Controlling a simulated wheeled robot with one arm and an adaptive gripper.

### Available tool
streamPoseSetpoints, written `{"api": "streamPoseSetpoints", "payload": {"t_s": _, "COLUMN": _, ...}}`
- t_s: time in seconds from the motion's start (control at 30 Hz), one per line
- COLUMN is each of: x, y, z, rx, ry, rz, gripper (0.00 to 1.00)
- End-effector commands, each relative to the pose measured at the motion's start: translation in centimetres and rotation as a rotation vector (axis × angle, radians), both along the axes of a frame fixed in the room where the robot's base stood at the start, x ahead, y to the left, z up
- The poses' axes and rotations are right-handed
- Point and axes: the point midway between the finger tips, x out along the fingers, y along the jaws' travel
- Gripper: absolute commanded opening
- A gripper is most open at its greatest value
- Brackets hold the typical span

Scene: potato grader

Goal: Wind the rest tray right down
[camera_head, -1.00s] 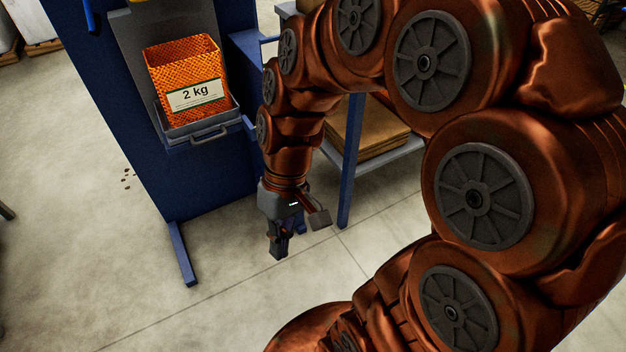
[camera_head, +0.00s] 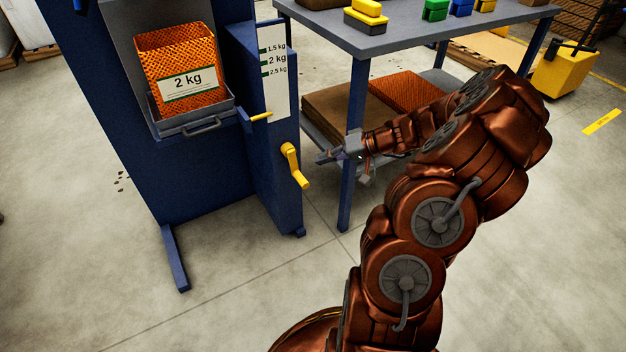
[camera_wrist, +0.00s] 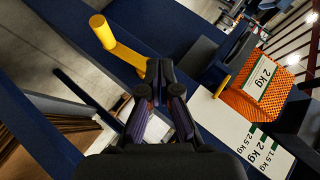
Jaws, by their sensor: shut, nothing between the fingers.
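The rest tray (camera_head: 190,125) is a grey tray with a front handle on the blue grader. An orange mesh bag (camera_head: 180,62) labelled 2 kg stands in it. A yellow crank (camera_head: 293,165) sits on the grader's right side, its handle pointing down to the right. A yellow pointer (camera_head: 260,116) shows below the 2.5 kg mark of the white scale (camera_head: 275,90). My gripper (camera_head: 322,157) is shut and empty, just right of the crank and apart from it. In the wrist view, my fingertips (camera_wrist: 160,82) overlap the crank's inner end; the crank's grip (camera_wrist: 102,31) is upper left.
A grey table (camera_head: 400,38) with yellow, green and blue blocks stands at right. Its front leg (camera_head: 350,170) is close to my gripper and wrist. Its lower shelf holds brown and orange stacks. The floor before the grader is clear.

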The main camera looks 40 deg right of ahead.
Motion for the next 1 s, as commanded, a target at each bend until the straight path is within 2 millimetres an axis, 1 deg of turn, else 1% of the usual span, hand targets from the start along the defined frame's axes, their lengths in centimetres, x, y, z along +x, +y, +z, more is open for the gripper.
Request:
{"api": "streamPoseSetpoints", "payload": {"t_s": 0.03, "x": -0.3, "y": -2.2, "z": -1.6, "rx": 0.002, "ry": -0.013, "rz": -0.048, "gripper": 0.0}}
{"api": "streamPoseSetpoints", "payload": {"t_s": 0.1, "x": -0.6, "y": -4.6, "z": -2.8, "rx": -0.004, "ry": -0.035, "rz": -0.098, "gripper": 0.0}}
{"api": "streamPoseSetpoints", "payload": {"t_s": 0.13, "x": -0.8, "y": -5.4, "z": -3.3, "rx": -0.006, "ry": -0.043, "rz": -0.116, "gripper": 0.0}}
{"api": "streamPoseSetpoints", "payload": {"t_s": 0.2, "x": -1.2, "y": -6.9, "z": -4.1, "rx": -0.01, "ry": -0.054, "rz": -0.15, "gripper": 0.0}}
{"api": "streamPoseSetpoints", "payload": {"t_s": 0.33, "x": -1.5, "y": -8.3, "z": -5.0, "rx": -0.017, "ry": -0.066, "rz": -0.18, "gripper": 0.0}}
{"api": "streamPoseSetpoints", "payload": {"t_s": 0.43, "x": -1.1, "y": -8.2, "z": -5.4, "rx": -0.019, "ry": -0.069, "rz": -0.182, "gripper": 0.0}}
{"api": "streamPoseSetpoints", "payload": {"t_s": 0.57, "x": 0.2, "y": -7.3, "z": -6.1, "rx": -0.017, "ry": -0.068, "rz": -0.179, "gripper": 0.0}}
{"api": "streamPoseSetpoints", "payload": {"t_s": 1.0, "x": 5.9, "y": -3.6, "z": -9.7, "rx": -0.019, "ry": -0.067, "rz": -0.179, "gripper": 0.0}}
